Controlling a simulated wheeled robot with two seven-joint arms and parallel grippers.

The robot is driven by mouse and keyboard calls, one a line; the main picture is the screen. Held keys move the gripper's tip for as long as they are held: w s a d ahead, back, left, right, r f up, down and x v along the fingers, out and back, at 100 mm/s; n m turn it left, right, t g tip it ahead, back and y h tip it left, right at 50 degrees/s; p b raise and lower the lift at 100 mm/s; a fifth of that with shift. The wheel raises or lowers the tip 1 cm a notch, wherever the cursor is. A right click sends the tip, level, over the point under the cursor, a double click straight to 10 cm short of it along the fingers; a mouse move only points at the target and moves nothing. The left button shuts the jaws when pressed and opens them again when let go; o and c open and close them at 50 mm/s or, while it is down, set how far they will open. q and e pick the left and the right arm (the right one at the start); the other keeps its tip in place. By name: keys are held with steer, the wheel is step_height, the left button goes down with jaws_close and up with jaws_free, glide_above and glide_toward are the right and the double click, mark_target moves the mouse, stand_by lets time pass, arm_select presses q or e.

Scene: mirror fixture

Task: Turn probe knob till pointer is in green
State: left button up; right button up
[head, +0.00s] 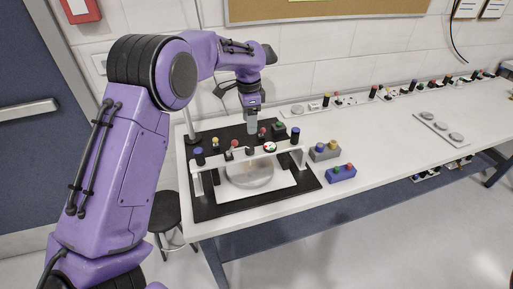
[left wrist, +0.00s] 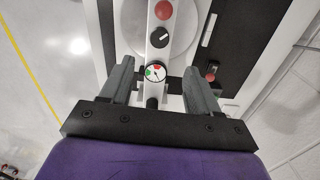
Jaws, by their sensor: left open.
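A white bridge bar (head: 215,160) spans a round metal plate (head: 250,174). On the bar are a black knob (head: 250,151) and a small round gauge (head: 270,147). In the left wrist view the black knob (left wrist: 160,38) has a pale index line. The gauge (left wrist: 156,72) shows a green patch at left and red near the top; its thin pointer is too small to read surely. My left gripper (head: 252,104) is open and empty, pointing down behind the bar. In the left wrist view its fingers (left wrist: 158,82) lie either side of the gauge, with the knob beyond them. My right gripper is not in view.
A red button (left wrist: 163,10) sits on the bar beyond the knob. Small coloured knobs stand on the black mat (head: 230,208). A grey box (head: 324,153) and a blue box (head: 341,173) stand at right.

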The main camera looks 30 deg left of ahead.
mark_target(249, 148)
arm_select(q)
step_height(249, 148, down, 10)
steer(key=shift+s+a+r+p, duration=0.15)
steer(key=shift+p, duration=0.8)
steer(key=shift+f, duration=0.55)
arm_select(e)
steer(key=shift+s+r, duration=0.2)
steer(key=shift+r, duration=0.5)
arm_select(q)
steer(key=c, duration=1)
